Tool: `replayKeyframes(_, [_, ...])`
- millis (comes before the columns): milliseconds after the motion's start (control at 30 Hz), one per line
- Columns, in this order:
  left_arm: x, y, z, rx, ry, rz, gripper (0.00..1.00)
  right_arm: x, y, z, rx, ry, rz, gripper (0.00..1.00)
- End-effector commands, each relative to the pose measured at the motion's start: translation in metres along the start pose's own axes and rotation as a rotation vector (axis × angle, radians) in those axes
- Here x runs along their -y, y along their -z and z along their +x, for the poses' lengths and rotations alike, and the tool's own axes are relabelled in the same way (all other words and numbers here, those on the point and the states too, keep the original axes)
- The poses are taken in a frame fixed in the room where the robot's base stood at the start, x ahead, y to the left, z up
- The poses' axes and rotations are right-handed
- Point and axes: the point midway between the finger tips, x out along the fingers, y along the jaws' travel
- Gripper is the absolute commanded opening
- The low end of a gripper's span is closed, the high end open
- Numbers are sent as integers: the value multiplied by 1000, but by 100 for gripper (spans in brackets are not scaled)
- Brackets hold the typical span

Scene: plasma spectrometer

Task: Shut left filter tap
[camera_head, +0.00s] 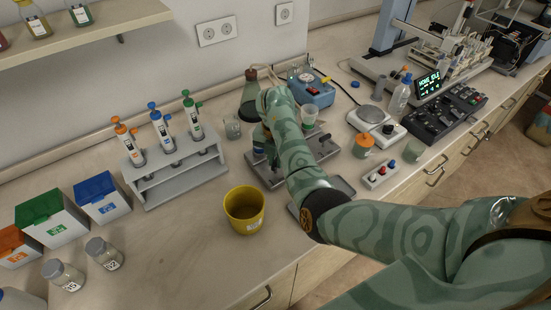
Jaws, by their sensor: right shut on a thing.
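The steel filter stand (266,178) sits on the bench at the middle. On its right side is a black tap handle (323,138), with a clear greenish cup (309,116) behind it. My right gripper (268,148) reaches down over the stand's left side. It is shut on what appears to be the left filter tap, at the stand's left station. My own forearm and hand hide most of that tap, so its angle cannot be told. My left gripper is not in view.
A yellow bucket (244,212) stands in front of the stand. A pipette rack (180,180) is to the left, and a glass beaker (233,128) and dark flask (250,92) are close behind. A blue pump (311,88) stands behind right.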

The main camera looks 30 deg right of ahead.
Motion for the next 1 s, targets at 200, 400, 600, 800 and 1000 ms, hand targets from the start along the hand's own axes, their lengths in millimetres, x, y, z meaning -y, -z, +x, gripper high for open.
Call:
replayKeyframes(200, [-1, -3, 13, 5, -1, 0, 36, -1, 0, 2, 1, -3, 203, 0])
replayKeyframes(400, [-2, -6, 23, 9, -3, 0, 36, -1, -1, 2, 3, -2, 374, 0])
replayKeyframes(600, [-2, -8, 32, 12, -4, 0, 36, -1, -1, 1, 4, -3, 510, 0])
replayKeyframes(800, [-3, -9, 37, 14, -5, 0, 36, 0, -2, 0, 6, -3, 597, 0])
replayKeyframes(1000, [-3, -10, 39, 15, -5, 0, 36, 0, -2, -2, 7, -3, 640, 0])
